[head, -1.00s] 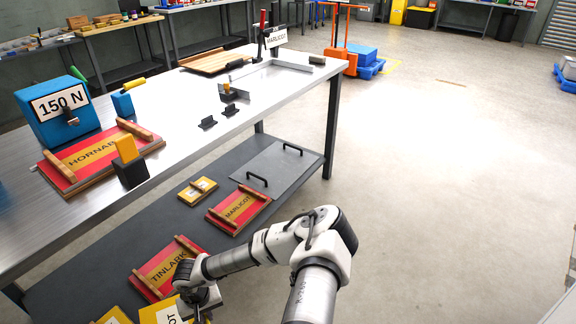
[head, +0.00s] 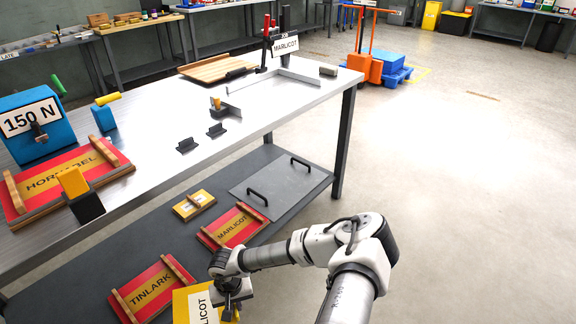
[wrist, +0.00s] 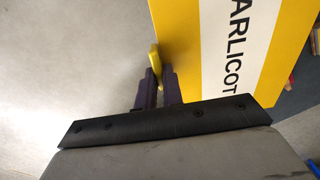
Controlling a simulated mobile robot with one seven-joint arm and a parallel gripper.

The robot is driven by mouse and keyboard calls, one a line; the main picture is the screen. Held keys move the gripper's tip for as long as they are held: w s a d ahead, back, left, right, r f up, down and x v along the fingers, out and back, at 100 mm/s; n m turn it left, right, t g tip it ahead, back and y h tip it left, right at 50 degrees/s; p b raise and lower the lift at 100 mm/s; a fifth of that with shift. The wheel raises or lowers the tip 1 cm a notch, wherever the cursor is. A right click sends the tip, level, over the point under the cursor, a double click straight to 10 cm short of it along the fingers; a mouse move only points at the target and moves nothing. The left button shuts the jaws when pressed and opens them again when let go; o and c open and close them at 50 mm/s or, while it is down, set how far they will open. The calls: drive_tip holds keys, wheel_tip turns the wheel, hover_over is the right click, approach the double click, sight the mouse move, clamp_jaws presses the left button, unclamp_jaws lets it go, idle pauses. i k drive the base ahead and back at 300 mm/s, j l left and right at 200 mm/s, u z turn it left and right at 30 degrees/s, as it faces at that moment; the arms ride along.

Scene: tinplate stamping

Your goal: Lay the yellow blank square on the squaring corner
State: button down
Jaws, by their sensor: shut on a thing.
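The yellow blank (head: 182,306) has a white band lettered MARLICOT, partly cut off by the lower edge in the head view. It also shows in the wrist view (wrist: 180,30), at the upper right beside the fingers. My gripper (head: 230,304) is shut on it at the lower middle of the head view, in front of the bench's lower shelf. In the wrist view my fingers (wrist: 157,80) have a bit of yellow between their tips. The squaring corner (head: 301,78) appears as low metal bars on the far end of the bench top, with bare surface inside.
A JOB MARLICOT sign (head: 285,46) and a red-handled clamp stand behind the corner. Small black brackets (head: 187,145) and a blue 150 N box (head: 38,125) are on the bench (head: 150,130). Red TINLARK (head: 152,289) and MARLICOT (head: 232,226) boards lie on the shelf.

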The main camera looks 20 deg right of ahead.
sight(275, 88)
drive_tip(key=i+l, duration=0.2)
drive_tip(key=l, duration=0.2)
drive_tip(key=i+l, duration=0.2)
drive_tip(key=l, duration=0.2)
drive_tip(key=i+l, duration=0.2)
drive_tip(key=l, duration=0.25)
drive_tip(key=i+l, duration=0.2)
drive_tip(key=l, duration=0.2)
drive_tip(key=z, duration=0.05)
